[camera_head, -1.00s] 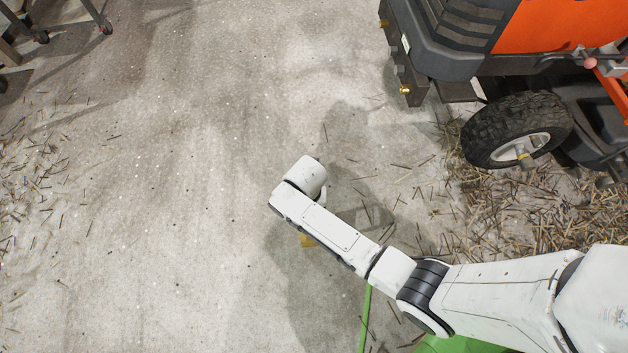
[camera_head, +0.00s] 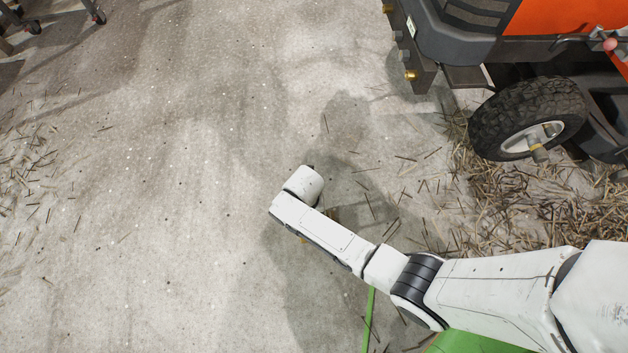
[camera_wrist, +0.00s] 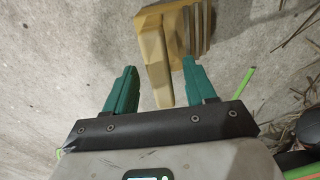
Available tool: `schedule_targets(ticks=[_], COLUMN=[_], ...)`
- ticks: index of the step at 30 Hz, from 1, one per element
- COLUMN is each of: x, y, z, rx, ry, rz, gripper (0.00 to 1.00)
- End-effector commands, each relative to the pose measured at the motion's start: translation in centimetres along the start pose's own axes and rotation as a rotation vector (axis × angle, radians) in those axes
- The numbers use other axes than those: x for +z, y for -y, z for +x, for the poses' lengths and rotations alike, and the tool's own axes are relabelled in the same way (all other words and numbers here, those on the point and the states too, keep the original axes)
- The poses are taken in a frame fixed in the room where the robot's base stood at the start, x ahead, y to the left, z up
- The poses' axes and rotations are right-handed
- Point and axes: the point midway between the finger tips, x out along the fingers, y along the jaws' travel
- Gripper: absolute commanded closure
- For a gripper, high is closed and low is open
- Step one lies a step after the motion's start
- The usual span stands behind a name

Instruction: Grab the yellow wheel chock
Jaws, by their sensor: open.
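The yellow wheel chock (camera_wrist: 154,55) lies on the concrete floor in the wrist view. It has a long narrow body and a ribbed end at the upper right. My gripper (camera_wrist: 159,69) is open, with one green finger on each side of the narrow part of the chock. The fingers look apart from it; their height above it is hard to tell. In the head view my arm hides nearly all of the chock, and only a small yellow bit (camera_head: 303,240) shows at the arm's lower edge. My gripper is hidden under the arm there.
An orange and dark grey machine (camera_head: 470,45) with a black tyre (camera_head: 525,118) stands at upper right. Straw (camera_head: 520,205) is heaped near the tyre and scattered at far left. Castored legs (camera_head: 95,12) show at top left. The middle floor is mostly clear.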

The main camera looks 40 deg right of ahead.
Motion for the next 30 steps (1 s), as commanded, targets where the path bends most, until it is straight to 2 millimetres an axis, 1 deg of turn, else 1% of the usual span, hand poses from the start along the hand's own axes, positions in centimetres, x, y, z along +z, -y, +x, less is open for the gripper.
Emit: schedule_targets(ticks=[1,3,11,27,28,30], x=[0.04,0.06,0.07,0.05,0.05,0.04], y=[0.01,-0.01,-0.01,0.01,0.01,0.01], z=[1.21,1.67,1.61,1.62,1.62,1.62], rx=[-0.001,0.0,0.001,0.0,0.0,0.0], ry=[-0.001,0.0,0.001,0.0,0.0,0.0], rz=[0.0,0.0,0.001,0.001,0.001,0.001], gripper=[0.45,0.45,0.45,0.96,0.99,1.0])
